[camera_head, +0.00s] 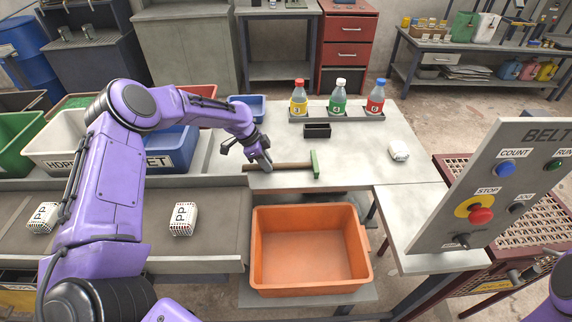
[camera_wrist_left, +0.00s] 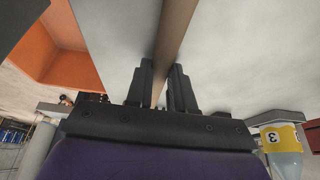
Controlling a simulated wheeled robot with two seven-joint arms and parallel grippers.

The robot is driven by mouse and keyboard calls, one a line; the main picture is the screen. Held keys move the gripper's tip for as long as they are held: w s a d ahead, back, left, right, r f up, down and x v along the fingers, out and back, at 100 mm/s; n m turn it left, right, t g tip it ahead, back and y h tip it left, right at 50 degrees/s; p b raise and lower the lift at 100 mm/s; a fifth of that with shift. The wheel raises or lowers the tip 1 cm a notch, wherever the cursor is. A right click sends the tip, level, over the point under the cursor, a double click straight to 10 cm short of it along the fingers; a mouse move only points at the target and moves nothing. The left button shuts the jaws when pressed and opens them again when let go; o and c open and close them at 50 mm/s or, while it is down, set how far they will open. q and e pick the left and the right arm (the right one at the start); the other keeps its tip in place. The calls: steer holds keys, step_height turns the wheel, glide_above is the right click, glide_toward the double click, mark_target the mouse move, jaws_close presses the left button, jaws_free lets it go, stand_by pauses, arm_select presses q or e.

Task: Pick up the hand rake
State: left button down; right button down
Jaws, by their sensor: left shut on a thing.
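The hand rake (camera_head: 290,165) has a brown wooden handle and a green head (camera_head: 315,164) at its right end. It lies at or very near the pale table top, level in the camera_head view. My left gripper (camera_head: 264,166) is shut on the handle, toward its left part. In the left wrist view the brown handle (camera_wrist_left: 176,28) runs between the two dark fingers of my left gripper (camera_wrist_left: 160,88). The rake's head is out of that view. My right gripper does not show; only a bit of purple arm is at the lower right.
An orange bin (camera_head: 310,285) stands below the table's front edge. A small black tray (camera_head: 317,131) and a rack with three numbered bottles (camera_head: 339,103) are behind the rake. A white block (camera_head: 399,150) lies to the right. A control panel (camera_head: 500,190) stands at the right.

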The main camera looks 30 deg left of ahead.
mark_target(272, 164)
arm_select(q)
steer(key=shift+r, duration=0.3)
step_height(272, 164, up, 3)
steer(key=shift+f+b, duration=0.1)
steer(key=shift+b, duration=0.2)
steer(key=s+d+r+b, duration=0.2)
steer(key=s+d+r, duration=0.7)
steer(key=s, duration=0.1)
steer(key=shift+s+r+b, duration=0.25)
steer(key=shift+r+b, duration=0.05)
steer(key=shift+b, duration=0.05)
steer(key=shift+d, duration=0.1)
step_height(272, 164, up, 10)
steer(key=p, duration=1.1)
steer(key=shift+p, duration=0.3)
